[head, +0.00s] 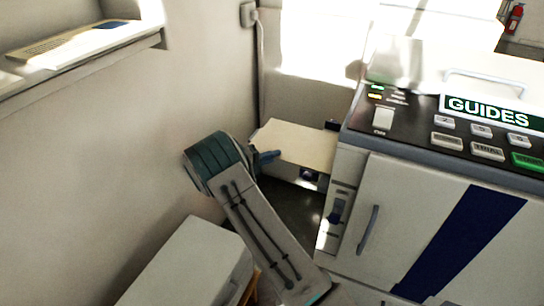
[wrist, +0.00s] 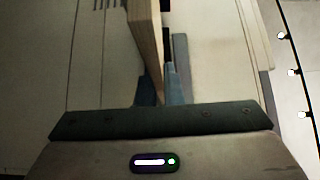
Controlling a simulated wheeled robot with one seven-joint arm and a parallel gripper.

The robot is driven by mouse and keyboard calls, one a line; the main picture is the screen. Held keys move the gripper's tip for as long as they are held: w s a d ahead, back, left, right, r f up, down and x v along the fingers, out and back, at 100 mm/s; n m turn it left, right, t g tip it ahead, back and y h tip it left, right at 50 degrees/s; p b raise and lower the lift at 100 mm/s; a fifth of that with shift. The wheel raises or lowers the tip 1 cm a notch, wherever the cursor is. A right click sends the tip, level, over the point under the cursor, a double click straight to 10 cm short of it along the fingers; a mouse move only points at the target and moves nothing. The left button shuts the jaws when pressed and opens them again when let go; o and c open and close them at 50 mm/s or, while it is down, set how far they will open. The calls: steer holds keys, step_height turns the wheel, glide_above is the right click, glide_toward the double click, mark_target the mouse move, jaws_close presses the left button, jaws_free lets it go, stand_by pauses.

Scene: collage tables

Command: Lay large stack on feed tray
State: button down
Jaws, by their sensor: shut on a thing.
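The large stack (head: 295,143) is a flat cream slab, held about level beside the left side of the machine in the head view. My gripper (head: 266,157) is shut on its near left edge. In the wrist view the stack (wrist: 146,40) shows edge-on between the blue-grey fingers of my gripper (wrist: 160,88). A pale ledge (head: 290,172) below the stack, at the machine's side, may be the feed tray. The stack hides most of it, and I cannot tell whether they touch.
The white machine (head: 375,190) has a control panel with a GUIDES sign (head: 490,112). A wall shelf (head: 80,55) is at the upper left. A pale box-like cabinet (head: 190,265) stands left of my arm. The wall is close on the left.

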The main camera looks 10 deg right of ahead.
steer(key=shift+r, duration=0.1)
steer(key=c, duration=1.5)
jaws_free()
steer(key=shift+a, duration=0.1)
steer(key=v, duration=1.3)
steer(key=shift+s+a+p, duration=0.1)
steer(key=shift+a+p, duration=0.2)
steer(key=shift+p, duration=0.05)
